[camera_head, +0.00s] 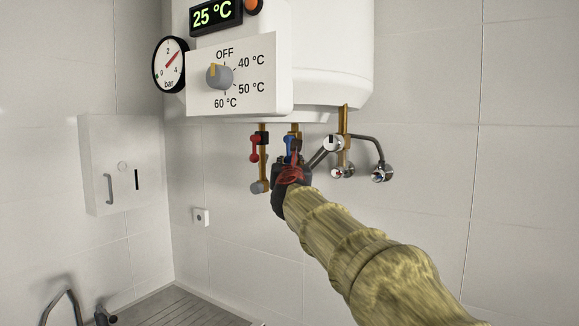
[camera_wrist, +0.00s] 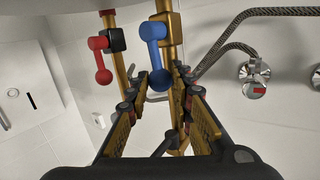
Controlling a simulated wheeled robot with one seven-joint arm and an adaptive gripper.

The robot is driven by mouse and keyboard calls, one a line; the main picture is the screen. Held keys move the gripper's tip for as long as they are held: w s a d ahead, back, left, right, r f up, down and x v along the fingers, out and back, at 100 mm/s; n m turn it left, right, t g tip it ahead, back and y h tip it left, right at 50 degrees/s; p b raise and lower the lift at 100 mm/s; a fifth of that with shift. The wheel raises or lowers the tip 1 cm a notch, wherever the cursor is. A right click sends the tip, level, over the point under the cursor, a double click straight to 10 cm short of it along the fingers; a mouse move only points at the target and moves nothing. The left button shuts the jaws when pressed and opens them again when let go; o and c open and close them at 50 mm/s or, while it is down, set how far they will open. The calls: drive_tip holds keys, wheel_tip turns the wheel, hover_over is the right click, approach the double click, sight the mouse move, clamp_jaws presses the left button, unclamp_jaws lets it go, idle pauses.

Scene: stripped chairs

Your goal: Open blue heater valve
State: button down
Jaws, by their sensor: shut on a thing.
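The blue heater valve handle (camera_head: 290,142) sits on a brass pipe under the white heater (camera_head: 335,55). In the wrist view the blue handle (camera_wrist: 154,45) points down from its pivot and ends in a round ball. My gripper (camera_wrist: 160,86) has a finger on each side of the ball end and is shut on it. In the head view my gripper (camera_head: 289,170) is just below the valve and hides its lower part.
A red valve handle (camera_wrist: 101,58) hangs close to the left on its own brass pipe; it also shows in the head view (camera_head: 255,148). Braided hoses (camera_wrist: 235,50) and wall fittings (camera_wrist: 253,76) are to the right. A white wall box (camera_head: 122,165) is at the left.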

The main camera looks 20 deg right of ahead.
drive_tip(key=c, duration=1.6)
unclamp_jaws()
drive_tip(key=shift+o, duration=0.3)
drive_tip(key=shift+s, duration=0.1)
drive_tip(key=v, duration=1.2)
